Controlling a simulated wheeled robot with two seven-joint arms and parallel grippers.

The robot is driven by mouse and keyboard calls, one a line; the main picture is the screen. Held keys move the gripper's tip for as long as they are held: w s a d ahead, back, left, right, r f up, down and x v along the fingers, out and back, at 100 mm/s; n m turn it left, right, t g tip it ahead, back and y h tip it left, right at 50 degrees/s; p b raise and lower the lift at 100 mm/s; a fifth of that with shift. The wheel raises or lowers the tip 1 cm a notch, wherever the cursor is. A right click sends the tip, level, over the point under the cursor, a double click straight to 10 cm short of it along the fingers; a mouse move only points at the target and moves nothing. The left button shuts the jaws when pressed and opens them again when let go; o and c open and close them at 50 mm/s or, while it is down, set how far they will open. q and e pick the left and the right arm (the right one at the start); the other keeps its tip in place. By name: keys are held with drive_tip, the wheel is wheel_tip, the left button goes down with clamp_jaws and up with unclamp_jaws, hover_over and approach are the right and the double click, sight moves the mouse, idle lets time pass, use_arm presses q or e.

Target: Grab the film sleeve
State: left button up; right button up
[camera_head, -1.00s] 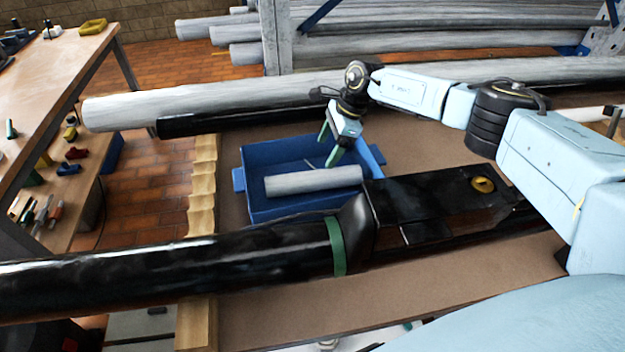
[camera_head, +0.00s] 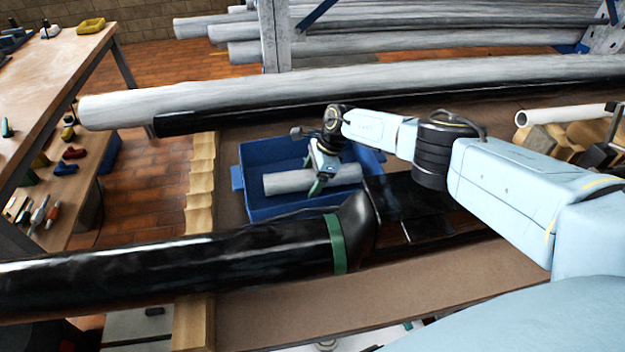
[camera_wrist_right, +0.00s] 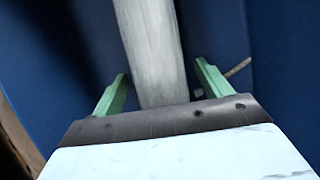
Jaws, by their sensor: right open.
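The film sleeve, a whitish-grey cylinder (camera_head: 290,181), lies in a blue bin (camera_head: 237,178) on the brown bench. In the right wrist view the sleeve (camera_wrist_right: 152,45) runs up between the two green fingers. My right gripper (camera_head: 313,184) is over the bin, tilted down, and hides part of the sleeve. Its fingers (camera_wrist_right: 160,85) are open, one on each side of the sleeve, with gaps showing. I cannot tell how far above the bin floor they are. My left gripper is not in view.
A long black pipe (camera_head: 150,267) with a green band (camera_head: 337,243) crosses in front of the bin. A long grey pipe (camera_head: 220,97) lies behind it. A thin stick (camera_wrist_right: 238,68) lies in the bin near one finger. Wooden blocks (camera_head: 560,135) stand at right.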

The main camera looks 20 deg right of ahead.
drive_tip(key=shift+c, duration=0.5)
drive_tip(key=c, duration=1)
drive_tip(key=shift+o, duration=0.2)
drive_tip(key=shift+r, duration=0.15)
